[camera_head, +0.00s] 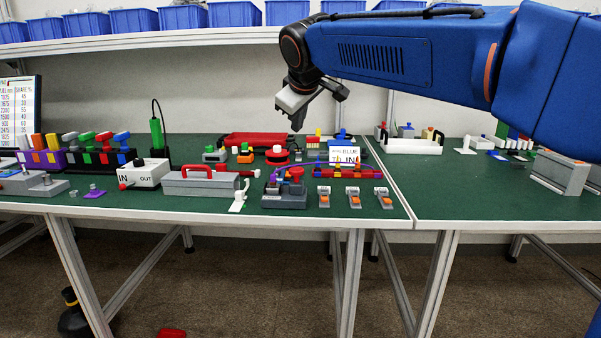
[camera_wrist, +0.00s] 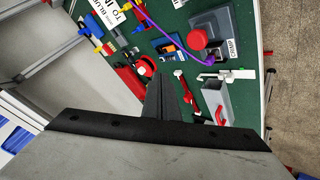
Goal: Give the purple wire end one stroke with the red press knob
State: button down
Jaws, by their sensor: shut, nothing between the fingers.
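The red press knob (camera_wrist: 199,38) stands on a grey block marked CRIMP (camera_wrist: 222,48) in the wrist view. In the head view the knob (camera_head: 296,172) and its grey block (camera_head: 285,199) sit near the table's front edge. A purple wire (camera_wrist: 168,36) curves across the wrist view. Its purple end (camera_wrist: 210,62) lies at the block's edge; I cannot tell whether it sits inside the block. My gripper (camera_head: 298,127) is shut and empty, raised above the table and behind the press. Its dark fingers (camera_wrist: 166,100) show together in the wrist view, apart from the knob.
A grey box with a red handle (camera_head: 201,182) stands left of the press. Several grey clips with orange parts (camera_head: 353,198) lie to its right. A red tray (camera_head: 258,139) and the TO BLUE sign (camera_head: 345,154) stand behind. The air around my gripper is clear.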

jog(key=shift+a, duration=0.1)
dwell(0.3)
send_near(296, 168)
jog(key=shift+w+a+f, duration=0.15)
jog(key=shift+w+f, duration=0.25)
jog(key=shift+w, duration=0.45)
jog(key=shift+w+a+f, duration=0.15)
jog(key=shift+w+f, duration=0.2)
jog(key=shift+w, duration=0.5)
jog(key=shift+w+a+f, duration=0.2)
jog(key=shift+w+f, duration=0.2)
jog(key=shift+w, duration=0.4)
jog(key=shift+f, duration=0.2)
jog(key=shift+f, duration=0.2)
jog(key=shift+f, duration=1.15)
dwell(1.6)
jog(key=shift+r, duration=1.55)
